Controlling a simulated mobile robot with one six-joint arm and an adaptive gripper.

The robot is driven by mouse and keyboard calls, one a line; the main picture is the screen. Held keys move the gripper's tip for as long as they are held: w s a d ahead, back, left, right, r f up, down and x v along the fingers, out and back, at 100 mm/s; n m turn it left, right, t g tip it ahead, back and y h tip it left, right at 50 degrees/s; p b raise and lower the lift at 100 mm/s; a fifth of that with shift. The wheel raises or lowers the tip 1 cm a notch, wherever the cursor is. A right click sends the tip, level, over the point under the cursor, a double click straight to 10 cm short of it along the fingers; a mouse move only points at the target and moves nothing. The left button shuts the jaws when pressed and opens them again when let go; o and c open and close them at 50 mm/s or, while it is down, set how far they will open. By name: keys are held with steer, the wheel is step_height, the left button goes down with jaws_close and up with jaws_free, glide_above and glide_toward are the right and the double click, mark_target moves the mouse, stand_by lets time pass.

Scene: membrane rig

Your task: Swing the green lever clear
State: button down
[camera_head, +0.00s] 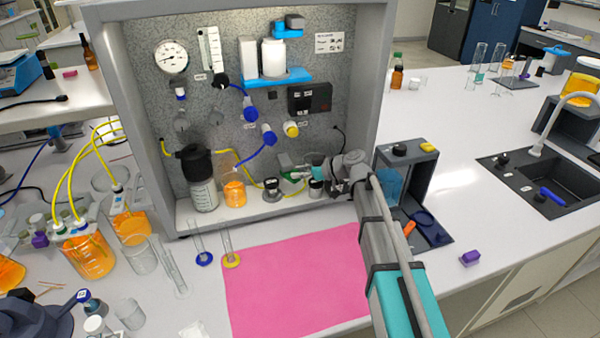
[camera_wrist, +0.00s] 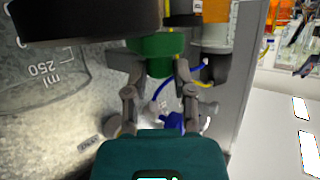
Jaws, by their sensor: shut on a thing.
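The green lever (camera_wrist: 156,52) shows in the wrist view between my two fingers, below a dark round part. My gripper (camera_wrist: 157,70) is shut on it, with a finger on each side. In the head view my gripper (camera_head: 318,178) reaches into the lower right of the grey rig box. A small green part (camera_head: 288,174) shows just left of it there. My arm and fingers hide part of the lever, and its full swing angle cannot be told.
A dark-capped bottle (camera_head: 201,180) and an orange-filled beaker (camera_head: 234,192) stand left in the rig. Blue connectors (camera_head: 268,134) and tubing hang above. The rig's side wall (camera_head: 368,90) is close on the right. A bare pink mat (camera_head: 290,280) lies in front.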

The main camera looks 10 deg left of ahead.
steer(key=shift+c, duration=2.2)
jaws_free()
steer(key=shift+r, duration=0.1)
